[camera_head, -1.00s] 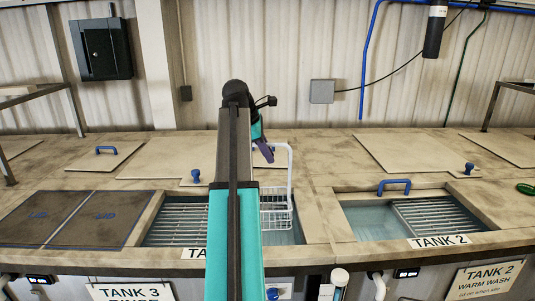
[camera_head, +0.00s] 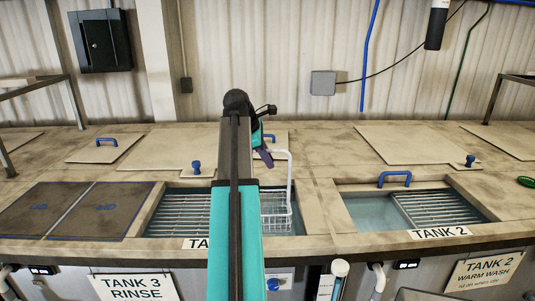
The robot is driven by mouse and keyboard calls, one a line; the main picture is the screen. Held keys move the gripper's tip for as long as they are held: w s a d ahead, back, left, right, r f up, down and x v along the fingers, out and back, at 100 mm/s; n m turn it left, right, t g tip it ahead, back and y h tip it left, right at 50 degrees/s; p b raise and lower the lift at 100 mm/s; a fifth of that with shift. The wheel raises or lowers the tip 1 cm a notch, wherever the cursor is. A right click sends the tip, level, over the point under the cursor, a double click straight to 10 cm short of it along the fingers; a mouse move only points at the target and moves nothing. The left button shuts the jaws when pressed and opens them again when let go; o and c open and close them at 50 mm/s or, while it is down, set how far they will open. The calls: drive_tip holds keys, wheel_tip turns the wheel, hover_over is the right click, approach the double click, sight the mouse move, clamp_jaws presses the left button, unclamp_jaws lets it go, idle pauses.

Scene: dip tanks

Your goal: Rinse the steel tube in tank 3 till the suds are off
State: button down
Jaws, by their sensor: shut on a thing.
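Tank 3 (camera_head: 161,212), behind the sign "TANK 3 RINSE" (camera_head: 136,287), is an open basin with a slatted metal rack (camera_head: 184,204) on its left and water on its right. My gripper (camera_head: 266,158), with purple fingers, is above the back of this tank, shut on the tall handle of a white wire basket (camera_head: 276,213). The basket hangs upright inside the tank opening, its lower part seemingly in the water. My arm hides part of the tank and the basket's left side. I cannot make out the steel tube or any suds.
Tank 2 (camera_head: 370,213) is open to the right, with water, a slatted rack and a blue handle (camera_head: 394,178) behind it. Dark panels (camera_head: 100,210) lie left of tank 3. A blue knob (camera_head: 196,167) stands behind tank 3. Flat covers fill the back counter.

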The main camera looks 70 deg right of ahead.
drive_tip(key=shift+f+b, duration=2.2)
drive_tip(key=shift+f, duration=6.95)
drive_tip(key=shift+s, duration=0.15)
drive_tip(key=shift+s+d+p, duration=0.2)
drive_tip(key=shift+s+d, duration=0.05)
drive_tip(key=shift+s, duration=0.25)
drive_tip(key=shift+s+d+p, duration=0.15)
drive_tip(key=shift+s+d, duration=0.05)
drive_tip(key=shift+s, duration=0.3)
drive_tip(key=shift+w, duration=0.1)
drive_tip(key=shift+w+a+p, duration=0.2)
drive_tip(key=shift+w+a, duration=0.1)
drive_tip(key=shift+w, duration=0.45)
drive_tip(key=shift+w+a+p, duration=0.2)
drive_tip(key=shift+w+a, duration=0.1)
drive_tip(key=shift+w, duration=0.45)
drive_tip(key=shift+w+a+p, duration=0.2)
drive_tip(key=shift+w+a, duration=0.1)
drive_tip(key=shift+w, duration=0.45)
drive_tip(key=shift+s, duration=0.1)
drive_tip(key=shift+s+d+p, duration=0.15)
drive_tip(key=shift+s+d, duration=0.1)
drive_tip(key=shift+s, duration=0.3)
drive_tip(key=shift+s+d+p, duration=0.15)
drive_tip(key=shift+s+d, duration=0.1)
drive_tip(key=shift+s, duration=0.25)
drive_tip(key=shift+r, duration=0.1)
